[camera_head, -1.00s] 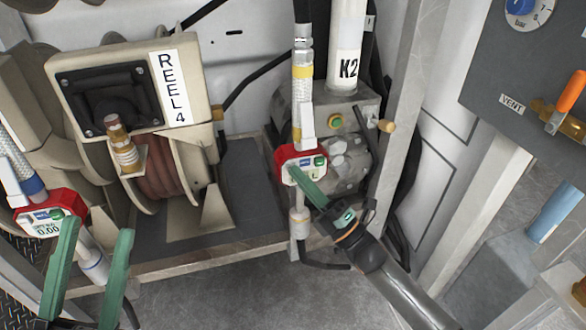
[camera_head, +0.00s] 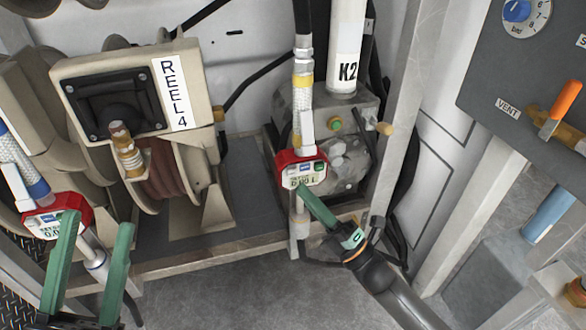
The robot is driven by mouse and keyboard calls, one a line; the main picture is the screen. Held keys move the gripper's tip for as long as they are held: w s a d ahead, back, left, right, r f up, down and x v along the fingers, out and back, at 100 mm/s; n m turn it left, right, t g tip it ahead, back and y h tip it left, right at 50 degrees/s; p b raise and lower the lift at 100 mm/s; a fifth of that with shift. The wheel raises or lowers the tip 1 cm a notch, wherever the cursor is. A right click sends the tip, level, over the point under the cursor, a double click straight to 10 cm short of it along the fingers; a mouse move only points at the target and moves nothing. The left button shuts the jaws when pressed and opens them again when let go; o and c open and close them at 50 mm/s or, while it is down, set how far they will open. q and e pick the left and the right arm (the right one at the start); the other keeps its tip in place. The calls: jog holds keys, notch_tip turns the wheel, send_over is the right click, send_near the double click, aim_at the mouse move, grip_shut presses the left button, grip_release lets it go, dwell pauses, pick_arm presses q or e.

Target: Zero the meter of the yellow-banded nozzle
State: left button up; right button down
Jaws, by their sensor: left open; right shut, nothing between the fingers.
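The yellow-banded nozzle hangs upright in the middle, with a yellow band (camera_head: 302,76) on its hose. Its red meter (camera_head: 302,157) has a small display that appears to read 0.00 L, with a blue and a green button above. My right gripper (camera_head: 305,190) is shut and empty, its green fingertips just below the display; whether they touch the meter I cannot tell. My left gripper (camera_head: 97,222) is open and empty, its fingers beside the blue-banded nozzle's red meter (camera_head: 66,212) at the left, partly covering it.
The Reel 4 housing (camera_head: 130,88) stands left of the middle, with a brass fitting in front. A pump with a white K2 tube (camera_head: 346,45) stands behind the yellow-banded nozzle. A grey panel with an orange lever (camera_head: 566,100) is at the right. The floor in front is clear.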

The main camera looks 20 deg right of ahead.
pick_arm(q)
jog(key=shift+r+p, duration=0.4)
jog(key=shift+r, duration=0.15)
pick_arm(e)
jog(key=s, duration=0.2)
jog(key=shift+s, duration=0.35)
